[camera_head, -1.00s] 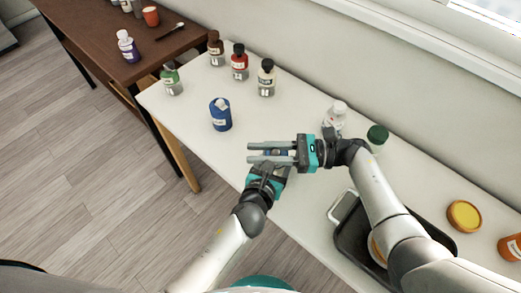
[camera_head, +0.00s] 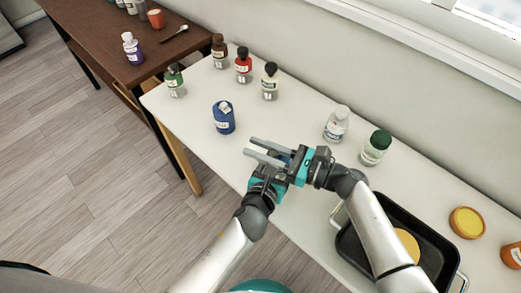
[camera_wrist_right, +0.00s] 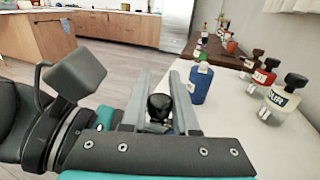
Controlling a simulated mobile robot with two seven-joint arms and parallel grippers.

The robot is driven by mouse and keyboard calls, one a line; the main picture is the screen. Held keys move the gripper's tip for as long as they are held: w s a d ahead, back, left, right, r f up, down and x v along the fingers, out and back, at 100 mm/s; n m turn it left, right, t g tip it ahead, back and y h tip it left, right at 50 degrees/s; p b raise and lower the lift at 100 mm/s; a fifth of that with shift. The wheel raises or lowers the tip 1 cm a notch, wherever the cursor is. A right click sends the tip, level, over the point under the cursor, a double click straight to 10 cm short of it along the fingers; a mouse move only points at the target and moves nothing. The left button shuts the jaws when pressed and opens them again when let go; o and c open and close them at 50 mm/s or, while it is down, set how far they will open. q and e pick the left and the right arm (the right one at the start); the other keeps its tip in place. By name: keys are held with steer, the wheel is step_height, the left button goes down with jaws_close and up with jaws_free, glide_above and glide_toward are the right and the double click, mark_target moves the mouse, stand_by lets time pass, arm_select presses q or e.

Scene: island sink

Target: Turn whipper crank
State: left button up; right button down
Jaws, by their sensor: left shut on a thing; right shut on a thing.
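My two grippers meet above the front edge of the white table (camera_head: 300,115). My right gripper (camera_head: 249,146), on the arm from the right, points left with its long grey fingers parallel. In the right wrist view a dark rounded knob (camera_wrist_right: 160,103), perhaps the whipper's crank, sits between these fingers near their base. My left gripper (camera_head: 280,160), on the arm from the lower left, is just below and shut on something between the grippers. The whipper's body is mostly hidden, so I cannot tell its shape or the crank's angle.
A blue bottle (camera_head: 223,118) stands left of the grippers. A white-capped bottle (camera_head: 336,125) and a green-lidded jar (camera_head: 376,148) stand behind my right arm. A black tray (camera_head: 400,203) lies under that arm. Several bottles line the back left, beside a brown table (camera_head: 95,35).

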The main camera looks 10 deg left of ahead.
steer(key=shift+w+m+t+h, duration=0.2)
steer(key=shift+m+t+h, duration=0.1)
steer(key=shift+m+t, duration=0.3)
steer(key=c, duration=0.7)
jaws_free()
steer(key=shift+o, duration=0.2)
steer(key=v, duration=1.2)
steer(key=shift+s, duration=0.1)
